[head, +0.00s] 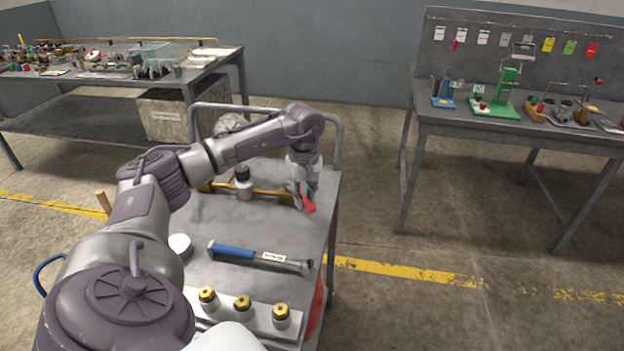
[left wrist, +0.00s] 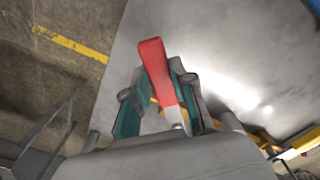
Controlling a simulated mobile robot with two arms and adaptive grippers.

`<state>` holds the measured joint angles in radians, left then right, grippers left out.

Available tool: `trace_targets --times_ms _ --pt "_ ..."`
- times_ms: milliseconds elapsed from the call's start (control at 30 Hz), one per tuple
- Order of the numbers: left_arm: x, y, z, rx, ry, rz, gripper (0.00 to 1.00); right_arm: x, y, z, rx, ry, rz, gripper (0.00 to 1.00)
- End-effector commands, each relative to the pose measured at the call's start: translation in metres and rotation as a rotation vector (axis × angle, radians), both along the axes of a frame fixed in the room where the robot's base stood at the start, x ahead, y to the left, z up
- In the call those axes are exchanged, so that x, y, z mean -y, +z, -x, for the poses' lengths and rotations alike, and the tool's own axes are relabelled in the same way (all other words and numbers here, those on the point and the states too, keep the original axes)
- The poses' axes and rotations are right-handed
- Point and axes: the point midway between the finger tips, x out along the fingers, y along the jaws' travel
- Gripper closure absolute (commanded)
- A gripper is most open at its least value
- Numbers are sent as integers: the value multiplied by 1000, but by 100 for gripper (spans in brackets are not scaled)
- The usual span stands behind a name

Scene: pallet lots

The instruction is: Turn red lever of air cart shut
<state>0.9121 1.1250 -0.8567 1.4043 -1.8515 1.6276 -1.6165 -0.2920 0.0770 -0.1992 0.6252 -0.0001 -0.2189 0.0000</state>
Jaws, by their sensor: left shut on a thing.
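The red lever (head: 308,204) sits at the right end of a brass pipe (head: 268,193) on the air cart (head: 205,217). In the left wrist view the red lever (left wrist: 156,68) stands between the two fingers of my left gripper (left wrist: 160,95). My left gripper (head: 301,190) reaches down over the right edge of the cart top and is shut on the lever. The fingers hide the lever's base and the valve body under it. My right gripper is in neither view.
A blue-handled wrench (head: 235,252) and several brass-topped fittings (head: 242,303) lie on the cart. A workbench (head: 445,118) with coloured tags stands at the right. A cluttered table (head: 75,77) stands at the left back. Bare floor lies right of the cart.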

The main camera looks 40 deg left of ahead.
Motion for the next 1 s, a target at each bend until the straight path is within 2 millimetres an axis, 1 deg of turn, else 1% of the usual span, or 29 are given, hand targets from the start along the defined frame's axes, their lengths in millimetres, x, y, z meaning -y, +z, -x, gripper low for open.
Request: trace_targets --times_ms 100,300,600,800,1000 --pt "-4 -1 11 -1 -109 -1 100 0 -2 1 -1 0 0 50" --pt "-11 -1 25 0 -297 0 100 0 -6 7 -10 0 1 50" --pt "-24 0 43 0 -554 -1 100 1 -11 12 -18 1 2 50" --pt "-32 0 50 1 -680 -1 100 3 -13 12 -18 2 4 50" --pt "-38 0 54 1 -758 0 100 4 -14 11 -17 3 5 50"
